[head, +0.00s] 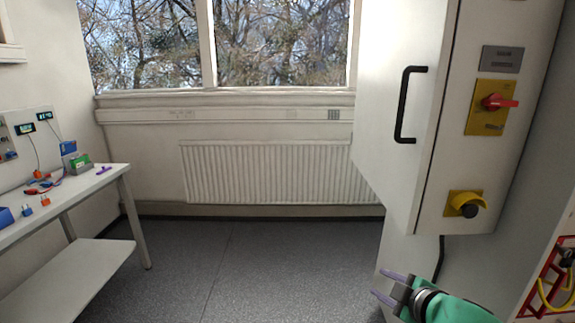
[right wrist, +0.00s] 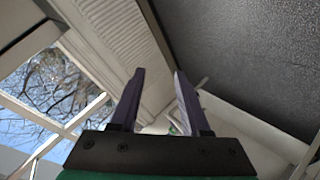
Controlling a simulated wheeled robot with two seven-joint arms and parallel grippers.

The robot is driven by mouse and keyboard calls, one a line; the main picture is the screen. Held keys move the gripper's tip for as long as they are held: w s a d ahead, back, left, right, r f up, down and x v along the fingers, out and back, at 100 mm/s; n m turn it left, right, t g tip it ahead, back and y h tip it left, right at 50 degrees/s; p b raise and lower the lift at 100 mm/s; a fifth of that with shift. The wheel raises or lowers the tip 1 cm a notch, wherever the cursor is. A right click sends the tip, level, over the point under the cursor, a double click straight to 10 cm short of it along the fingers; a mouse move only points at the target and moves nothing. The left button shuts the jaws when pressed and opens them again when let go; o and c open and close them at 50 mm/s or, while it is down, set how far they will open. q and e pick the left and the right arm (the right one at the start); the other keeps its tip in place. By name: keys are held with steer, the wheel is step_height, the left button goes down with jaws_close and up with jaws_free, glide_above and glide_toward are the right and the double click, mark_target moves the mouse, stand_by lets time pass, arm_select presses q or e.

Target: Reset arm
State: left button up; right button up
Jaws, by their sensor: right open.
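My right gripper (head: 384,286) shows at the lower right of the head view, with purple fingers and a green wrist, below the cabinet. In the right wrist view its two fingers (right wrist: 155,100) stand apart with nothing between them. My left gripper is not in either view.
A white cabinet (head: 400,165) with a black handle, a red switch (head: 498,102) and a yellow-shrouded knob (head: 466,204) stands at the right. A white bench (head: 105,177) with small devices is at the left. The grey floor (head: 255,265) between is clear. A radiator (head: 280,172) lines the back wall.

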steer(key=s+f+m+g+h, duration=0.2)
steer(key=s+f+m+g, duration=0.75)
steer(key=s+f, duration=1.1)
step_height(320, 180, down, 18)
steer(key=s+f+m, duration=0.1)
steer(key=s, duration=0.1)
steer(key=s+d+f, duration=0.2)
steer(key=s+f, duration=0.6)
steer(key=s, duration=0.1)
steer(key=s+d+f+g, duration=0.1)
steer(key=s+f, duration=0.7)
steer(key=s, duration=0.1)
steer(key=shift+d+f, duration=0.2)
steer(key=shift+d, duration=0.2)
